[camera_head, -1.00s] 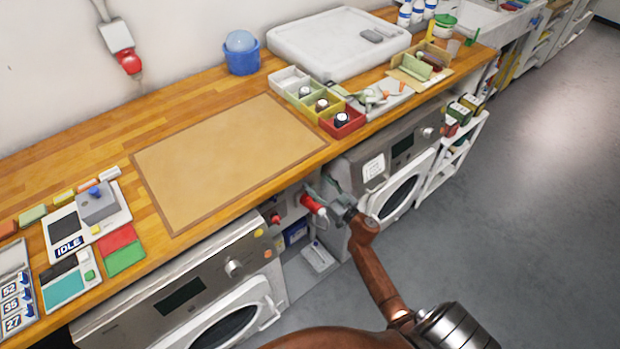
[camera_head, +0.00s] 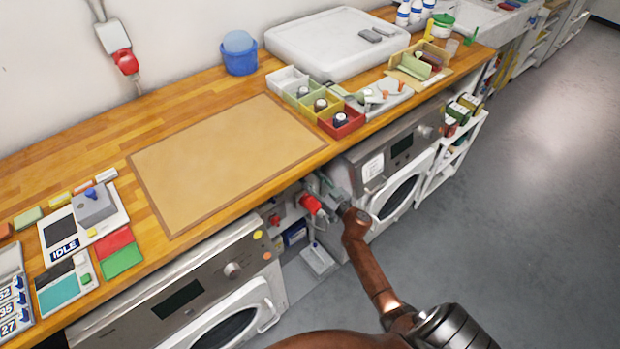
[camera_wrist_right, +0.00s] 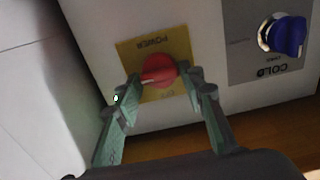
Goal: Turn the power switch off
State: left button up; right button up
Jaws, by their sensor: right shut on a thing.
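The power switch (camera_wrist_right: 158,70) is a red rotary knob on a yellow plate (camera_wrist_right: 130,57) marked POWER, which appears upside down in the right wrist view. My right gripper (camera_wrist_right: 166,78) has one fingertip on each side of the knob and is shut on it. Part of the plate's lettering is hidden by the knob and fingers. In the head view my right gripper (camera_head: 330,190) reaches under the worktop's front edge, between the two machines, and the knob cannot be made out clearly there. My left gripper is not in view.
A blue COLD valve knob (camera_wrist_right: 289,36) sits on a grey plate beside the power switch. A red connector (camera_head: 311,204) is close to the gripper in the head view. Front-loading machines (camera_head: 180,297) stand on both sides under the wooden worktop (camera_head: 200,102).

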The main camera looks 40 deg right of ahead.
jog(key=c, duration=0.4)
jog(key=shift+n, duration=0.5)
jog(key=shift+a+f+n+b, duration=0.1)
jog(key=shift+n+b, duration=0.9)
jog(key=shift+n, duration=3.3)
jog(key=shift+f+n+b, duration=0.1)
jog(key=shift+n+b, duration=0.9)
jog(key=shift+n, duration=3.3)
jog(key=o, duration=1.2)
